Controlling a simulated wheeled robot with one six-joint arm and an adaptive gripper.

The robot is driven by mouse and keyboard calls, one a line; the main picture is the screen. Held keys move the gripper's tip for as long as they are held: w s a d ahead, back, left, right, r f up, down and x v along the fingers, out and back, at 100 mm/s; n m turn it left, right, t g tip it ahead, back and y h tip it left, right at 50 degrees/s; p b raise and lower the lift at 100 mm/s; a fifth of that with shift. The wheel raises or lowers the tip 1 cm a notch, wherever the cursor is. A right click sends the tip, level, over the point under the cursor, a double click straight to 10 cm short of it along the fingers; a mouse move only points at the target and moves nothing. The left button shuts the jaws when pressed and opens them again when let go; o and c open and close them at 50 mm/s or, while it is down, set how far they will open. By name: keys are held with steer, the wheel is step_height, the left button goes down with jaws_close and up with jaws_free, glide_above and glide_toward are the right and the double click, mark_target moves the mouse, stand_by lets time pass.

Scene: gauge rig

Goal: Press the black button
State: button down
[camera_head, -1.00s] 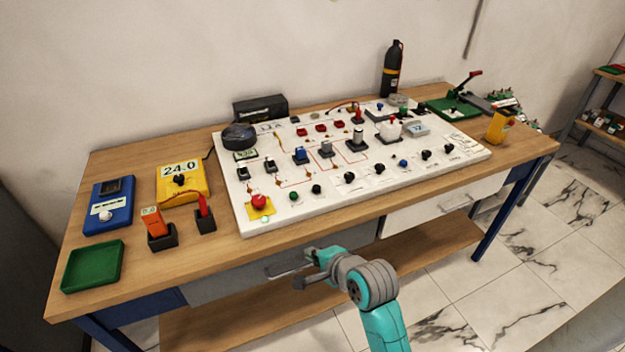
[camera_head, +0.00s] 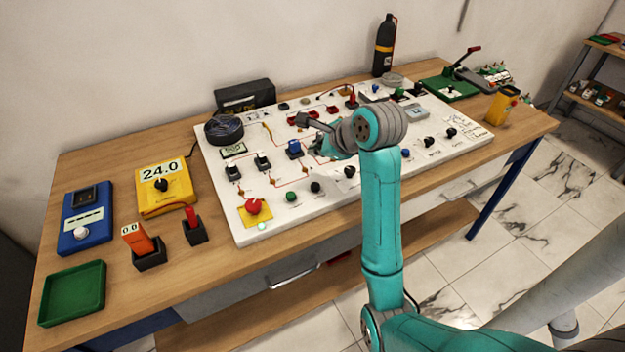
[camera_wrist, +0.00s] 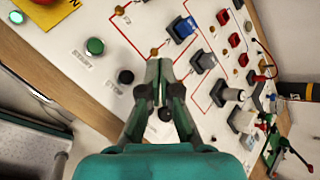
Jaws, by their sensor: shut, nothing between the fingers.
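The black button (camera_head: 315,187) is a small round dark cap on the white board, right of a green button (camera_head: 291,196). In the wrist view the black button (camera_wrist: 126,76) lies left of my fingers, with a printed label beside it. My gripper (camera_head: 317,147) is above the board, partly hidden by my own wrist in the head view. In the wrist view my gripper (camera_wrist: 162,64) has its fingertips together and empty. The fingertips appear apart from the black button. Their exact height over the board is unclear.
A red stop button on a yellow plate (camera_head: 253,207) is left of the green button. Blue switches (camera_head: 294,149) and dark knobs (camera_head: 349,171) stand nearby on the white board (camera_head: 225,190). A yellow meter (camera_head: 164,190) and green tray (camera_head: 73,292) are at left.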

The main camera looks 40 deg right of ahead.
mark_target(317, 186)
steer(key=shift+d, duration=0.1)
stand_by(0.3)
steer(key=shift+f, duration=4.35)
steer(key=shift+f, duration=0.15)
steer(key=shift+f, duration=0.25)
steer(key=shift+f, duration=0.5)
steer(key=shift+r, duration=0.95)
steer(key=shift+r, duration=2.5)
